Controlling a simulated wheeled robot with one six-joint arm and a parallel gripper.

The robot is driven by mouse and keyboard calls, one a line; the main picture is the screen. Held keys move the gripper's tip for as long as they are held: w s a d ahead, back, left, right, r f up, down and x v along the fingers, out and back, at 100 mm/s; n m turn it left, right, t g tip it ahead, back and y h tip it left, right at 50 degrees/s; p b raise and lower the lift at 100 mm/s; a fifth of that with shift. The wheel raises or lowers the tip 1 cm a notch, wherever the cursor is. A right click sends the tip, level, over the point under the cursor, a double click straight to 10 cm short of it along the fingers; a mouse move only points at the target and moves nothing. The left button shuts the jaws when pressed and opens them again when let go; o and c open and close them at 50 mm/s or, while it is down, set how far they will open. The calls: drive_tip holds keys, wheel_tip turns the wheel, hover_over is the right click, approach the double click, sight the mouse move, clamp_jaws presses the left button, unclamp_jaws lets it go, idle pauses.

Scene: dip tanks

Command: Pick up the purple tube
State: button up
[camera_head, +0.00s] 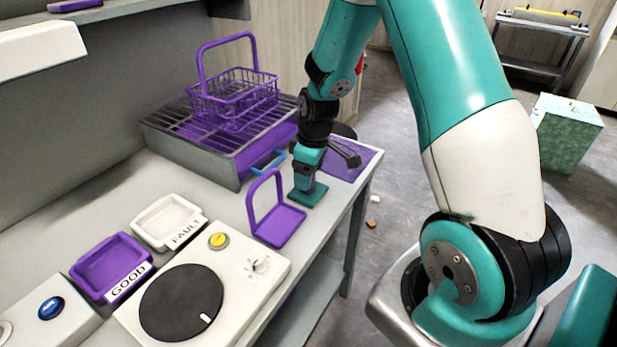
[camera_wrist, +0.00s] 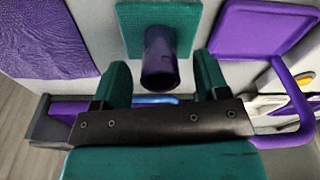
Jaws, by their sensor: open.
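The purple tube (camera_wrist: 160,58) is dark and short, and stands on a square green base (camera_wrist: 128,14) in the wrist view. My gripper (camera_wrist: 161,74) is open, with one green finger on each side of the tube and a visible gap to both. The tube is not gripped. In the head view my gripper (camera_head: 305,184) points down over the green base (camera_head: 309,197) near the bench's right edge. There the tube is mostly hidden behind the fingers.
A purple stand with an upright loop (camera_head: 278,226) is close to the left of the base. A purple mat (camera_head: 358,165) lies behind. The drip-grate tank (camera_head: 185,150) with a purple wire basket (camera_head: 233,97) stands behind left. The turntable device (camera_head: 250,290) is at the front.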

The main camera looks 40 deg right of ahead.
drive_tip(key=shift+f, duration=0.3)
drive_tip(key=c, duration=1)
drive_tip(key=shift+r, duration=0.1)
